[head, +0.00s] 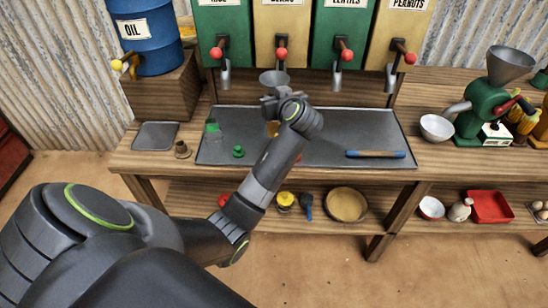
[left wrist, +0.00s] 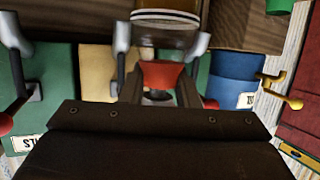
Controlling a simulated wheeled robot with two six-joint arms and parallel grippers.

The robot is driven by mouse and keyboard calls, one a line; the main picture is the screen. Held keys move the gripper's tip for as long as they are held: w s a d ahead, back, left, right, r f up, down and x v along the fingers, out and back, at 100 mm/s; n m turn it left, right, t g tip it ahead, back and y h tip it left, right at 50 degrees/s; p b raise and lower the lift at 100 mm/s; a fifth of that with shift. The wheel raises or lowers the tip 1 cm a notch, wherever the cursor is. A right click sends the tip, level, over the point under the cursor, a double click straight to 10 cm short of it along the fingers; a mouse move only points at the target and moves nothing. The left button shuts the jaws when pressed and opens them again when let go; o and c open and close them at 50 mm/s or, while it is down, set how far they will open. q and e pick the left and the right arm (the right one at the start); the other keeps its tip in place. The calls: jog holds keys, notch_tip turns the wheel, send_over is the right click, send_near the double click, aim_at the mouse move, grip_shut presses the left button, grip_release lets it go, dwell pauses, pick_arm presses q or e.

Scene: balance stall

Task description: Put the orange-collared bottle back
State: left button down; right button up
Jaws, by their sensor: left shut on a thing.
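My left gripper (head: 278,101) is shut on the orange-collared bottle, above the dark metal tray (head: 350,132). In the left wrist view, which is roughly upside down, the orange collar of the bottle (left wrist: 161,74) shows between the two fingers, and its glass body with a pale band shows beyond. In the head view my gripper and arm hide most of the bottle; a small amber part (head: 272,129) shows below the gripper. A grey funnel (head: 273,77) shows just above the gripper; I cannot tell whether it sits in the bottle. My right gripper is out of view.
Dispensers with red-knobbed taps (head: 346,54) line the back. A small green object (head: 238,152) and a blue-handled tool (head: 375,154) lie on the tray. A grey square plate (head: 155,135) and a small brown object (head: 182,149) are at left. A green grinder (head: 485,105) stands right.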

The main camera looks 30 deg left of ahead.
aim_at(273, 127)
pick_arm(q)
jog(key=shift+w+a+f, duration=0.1)
jog(key=shift+a+f, duration=0.15)
jog(key=shift+a, duration=0.15)
notch_tip(273, 127, down, 5)
jog(key=shift+f+p, duration=0.1)
jog(key=shift+p, duration=0.35)
notch_tip(273, 127, down, 4)
jog(key=shift+f, duration=0.35)
jog(key=shift+f, duration=0.15)
jog(key=c, duration=1.4)
grip_release()
jog(key=o, duration=0.3)
